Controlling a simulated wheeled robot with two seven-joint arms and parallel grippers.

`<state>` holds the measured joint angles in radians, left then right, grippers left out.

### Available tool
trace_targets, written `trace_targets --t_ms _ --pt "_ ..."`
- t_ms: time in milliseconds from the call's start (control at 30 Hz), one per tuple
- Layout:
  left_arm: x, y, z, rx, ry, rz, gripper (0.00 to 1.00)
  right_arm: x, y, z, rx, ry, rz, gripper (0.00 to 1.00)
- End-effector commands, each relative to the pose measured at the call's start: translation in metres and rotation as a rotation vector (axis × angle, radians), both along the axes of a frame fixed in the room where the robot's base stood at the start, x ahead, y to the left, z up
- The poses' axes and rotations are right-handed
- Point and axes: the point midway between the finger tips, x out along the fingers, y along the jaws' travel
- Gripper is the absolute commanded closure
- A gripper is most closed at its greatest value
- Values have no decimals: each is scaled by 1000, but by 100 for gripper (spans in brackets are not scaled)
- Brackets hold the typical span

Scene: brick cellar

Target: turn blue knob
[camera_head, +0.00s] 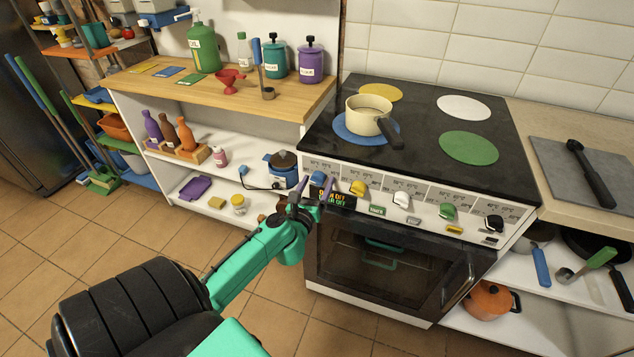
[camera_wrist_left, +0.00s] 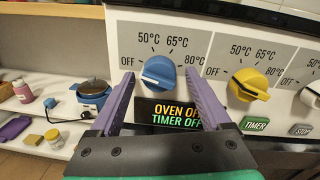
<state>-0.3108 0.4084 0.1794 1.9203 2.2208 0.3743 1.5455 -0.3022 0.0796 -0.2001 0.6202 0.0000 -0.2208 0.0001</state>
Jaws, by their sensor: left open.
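The blue knob (camera_head: 318,177) is at the left end of the stove's control panel. In the left wrist view the blue knob (camera_wrist_left: 158,73) sits between and just beyond the two purple fingers, with a dial marked OFF, 50°C, 65°C and 80°C around it. Its white pointer mark is toward the lower left, near OFF. My left gripper (camera_head: 311,190) is open in front of the knob, and it also shows in the left wrist view (camera_wrist_left: 161,100). I cannot tell if either finger touches the knob. My right gripper is not in view.
A yellow knob (camera_wrist_left: 249,84) is close on the right, with white, green and black knobs further along. A display (camera_wrist_left: 175,114) below the blue knob reads OVEN OFF, TIMER OFF. A cream pot (camera_head: 368,113) stands on the blue burner. An open shelf (camera_head: 225,176) is to the left.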

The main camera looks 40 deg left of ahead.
Motion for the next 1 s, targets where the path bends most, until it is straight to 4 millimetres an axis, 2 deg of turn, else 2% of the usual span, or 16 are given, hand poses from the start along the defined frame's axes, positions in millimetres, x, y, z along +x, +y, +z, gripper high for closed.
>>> trace_targets --t_ms 233,267,400,467,767,1000 --pt "2 1 0 1 0 -1 19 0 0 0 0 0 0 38" --pt "2 1 0 1 0 -1 26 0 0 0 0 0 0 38" --pt "2 0 0 1 0 -1 80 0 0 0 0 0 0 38" --pt "2 0 0 1 0 -1 100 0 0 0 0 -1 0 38" --pt "2 0 0 25 10 -1 100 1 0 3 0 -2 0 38" --pt "1 1 1 126 47 0 100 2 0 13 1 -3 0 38"
